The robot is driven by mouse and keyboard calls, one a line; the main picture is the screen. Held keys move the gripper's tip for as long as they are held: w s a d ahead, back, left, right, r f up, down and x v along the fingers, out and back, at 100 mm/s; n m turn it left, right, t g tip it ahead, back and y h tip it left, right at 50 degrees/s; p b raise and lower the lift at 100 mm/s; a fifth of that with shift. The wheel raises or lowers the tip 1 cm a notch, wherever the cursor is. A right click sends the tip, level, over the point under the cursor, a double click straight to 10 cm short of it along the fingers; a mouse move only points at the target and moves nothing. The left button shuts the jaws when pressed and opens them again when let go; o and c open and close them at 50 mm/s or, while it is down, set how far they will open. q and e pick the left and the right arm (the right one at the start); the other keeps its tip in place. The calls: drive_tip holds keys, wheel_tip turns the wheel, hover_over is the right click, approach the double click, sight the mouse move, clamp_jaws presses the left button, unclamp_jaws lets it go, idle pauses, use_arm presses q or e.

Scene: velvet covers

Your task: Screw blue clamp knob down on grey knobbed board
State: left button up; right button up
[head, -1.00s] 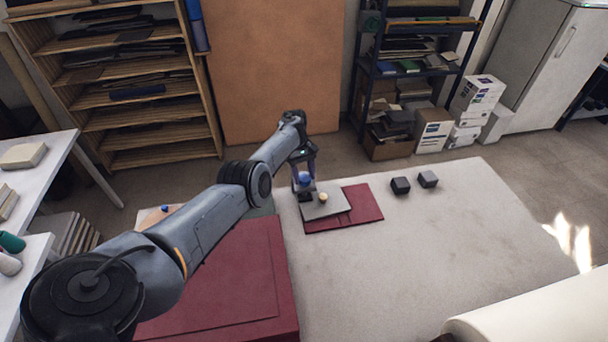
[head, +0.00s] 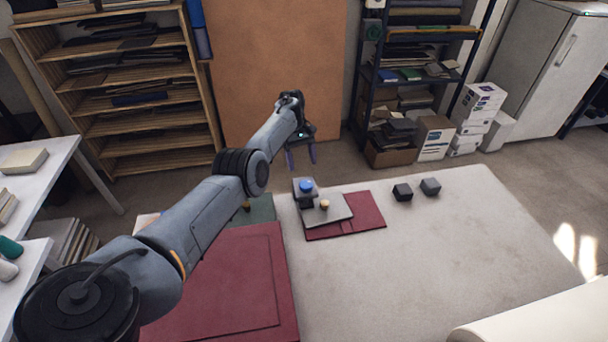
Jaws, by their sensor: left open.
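The blue clamp knob (head: 306,186) sits on a dark grey clamp block at the far left corner of the grey board (head: 338,207). A small pale yellow knob (head: 325,204) stands on the same board. The board lies on a dark red cover (head: 366,212) on the pale table. My left gripper (head: 301,160) is open and empty, raised above and behind the blue knob and apart from it. How far down the knob is screwed cannot be told. My right gripper is not in view.
The pale table top (head: 440,250) is clear at the right.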

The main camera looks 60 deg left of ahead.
use_arm(q)
drive_tip(key=shift+b+v, duration=0.6)
drive_tip(key=shift+v, duration=0.9)
drive_tip(key=shift+s, duration=0.1)
